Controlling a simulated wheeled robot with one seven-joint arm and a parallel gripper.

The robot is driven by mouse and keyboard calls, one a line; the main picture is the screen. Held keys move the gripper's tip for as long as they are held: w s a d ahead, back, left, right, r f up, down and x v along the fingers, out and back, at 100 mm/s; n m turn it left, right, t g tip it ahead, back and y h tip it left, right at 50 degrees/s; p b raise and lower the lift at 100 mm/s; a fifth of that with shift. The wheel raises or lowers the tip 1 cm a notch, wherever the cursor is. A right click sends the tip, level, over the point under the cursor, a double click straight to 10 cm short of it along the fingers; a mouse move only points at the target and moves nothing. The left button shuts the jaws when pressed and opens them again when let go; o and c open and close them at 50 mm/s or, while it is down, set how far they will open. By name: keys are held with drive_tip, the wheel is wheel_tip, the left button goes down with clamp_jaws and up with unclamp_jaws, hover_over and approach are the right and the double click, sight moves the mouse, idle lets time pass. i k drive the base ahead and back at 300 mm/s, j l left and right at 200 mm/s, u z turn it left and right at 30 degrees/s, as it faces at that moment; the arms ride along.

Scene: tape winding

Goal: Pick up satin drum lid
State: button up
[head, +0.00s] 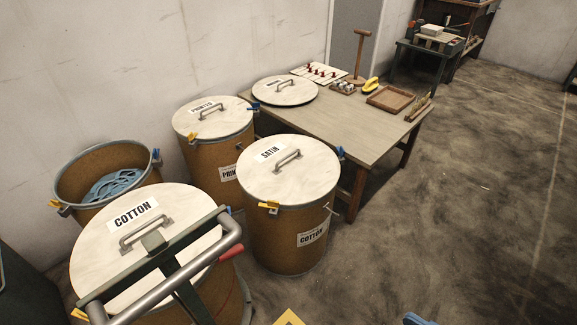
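The satin drum lid (310,183) is a round, pale lid with a "SATIN" label and a metal bar handle (287,160). It sits flat on a brown drum (284,238) in the middle of the head view. That drum's side label reads "COTTON". A yellow clip (268,206) is at the front left of its rim and a blue clip (340,153) at its right. I cannot make out my gripper in this view. A yellow piece (289,318) and a blue piece (420,319) show at the bottom edge, too cropped to identify.
The cotton lid (95,245) is on the front-left drum, partly behind a metal bar with a red grip (231,253). The printed lid (212,122) is on a drum behind. An open drum (75,188) holds blue tape. Another lid (300,95) lies on the table (330,130).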

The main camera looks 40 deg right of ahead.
sight(290, 169)
drive_tip(key=i+l+u, duration=0.1)
drive_tip(key=l, duration=0.25)
drive_tip(key=i+l+u, duration=0.1)
drive_tip(key=i+l, duration=0.3)
drive_tip(key=l, duration=0.35)
drive_tip(key=i+l+u, duration=0.15)
drive_tip(key=l, duration=0.2)
drive_tip(key=i+l+u, duration=0.1)
drive_tip(key=l, duration=0.3)
drive_tip(key=i+l+u, duration=0.1)
drive_tip(key=l, duration=0.3)
drive_tip(key=i, duration=0.1)
